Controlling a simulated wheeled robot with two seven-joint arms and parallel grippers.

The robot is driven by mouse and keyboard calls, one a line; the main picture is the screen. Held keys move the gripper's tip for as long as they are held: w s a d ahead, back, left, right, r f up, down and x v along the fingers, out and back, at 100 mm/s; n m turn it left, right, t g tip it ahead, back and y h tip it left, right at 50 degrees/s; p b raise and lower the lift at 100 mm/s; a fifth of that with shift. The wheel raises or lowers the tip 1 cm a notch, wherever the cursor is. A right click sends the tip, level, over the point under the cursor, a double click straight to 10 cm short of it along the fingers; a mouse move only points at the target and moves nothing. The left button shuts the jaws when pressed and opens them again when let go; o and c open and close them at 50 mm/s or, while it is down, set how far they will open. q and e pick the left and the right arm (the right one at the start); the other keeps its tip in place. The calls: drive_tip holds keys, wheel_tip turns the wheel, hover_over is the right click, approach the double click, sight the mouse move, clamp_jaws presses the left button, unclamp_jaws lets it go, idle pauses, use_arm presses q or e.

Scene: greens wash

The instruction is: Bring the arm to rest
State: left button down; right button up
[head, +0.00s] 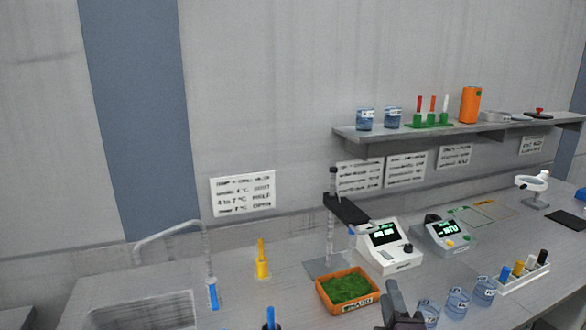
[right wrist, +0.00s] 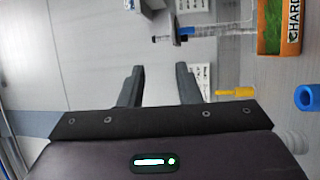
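My right gripper (head: 394,300) shows at the bottom edge of the head view, dark grey, in front of the orange tray of greens. In the right wrist view its two fingers (right wrist: 158,82) stand apart with nothing between them. The orange tray (head: 333,306) holds green leaves and sits on the bench; its labelled side shows in the right wrist view (right wrist: 270,46). My left gripper is in neither view.
A wall shelf (head: 440,131) carries glassware.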

drive_tip(key=s+f+m+g+y, duration=0.2)
drive_tip(key=s+f+m+g, duration=0.65)
drive_tip(key=f, duration=0.55)
drive_tip(key=s+d+f+m+g, duration=0.1)
drive_tip(key=s+f+m+g, duration=0.25)
drive_tip(key=s, duration=0.35)
drive_tip(key=s+d+f+m+g, duration=0.1)
drive_tip(key=s+f+m+g, duration=0.1)
drive_tip(key=s+m+g, duration=0.3)
wheel_tip(320, 180, down, 29)
drive_tip(key=s+n+b, duration=0.1)
drive_tip(key=s+n, duration=0.1)
drive_tip(key=n, duration=0.1)
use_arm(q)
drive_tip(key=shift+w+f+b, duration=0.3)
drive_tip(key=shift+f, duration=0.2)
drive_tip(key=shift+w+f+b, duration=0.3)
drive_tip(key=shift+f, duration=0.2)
use_arm(e)
drive_tip(key=s+d+f+g+h, duration=0.1)
drive_tip(key=s+d+f, duration=0.2)
drive_tip(key=s+f, duration=1.7)
drive_tip(key=shift+s+f+g, duration=0.2)
drive_tip(key=shift+f+g, duration=0.2)
drive_tip(key=shift+f, duration=0.2)
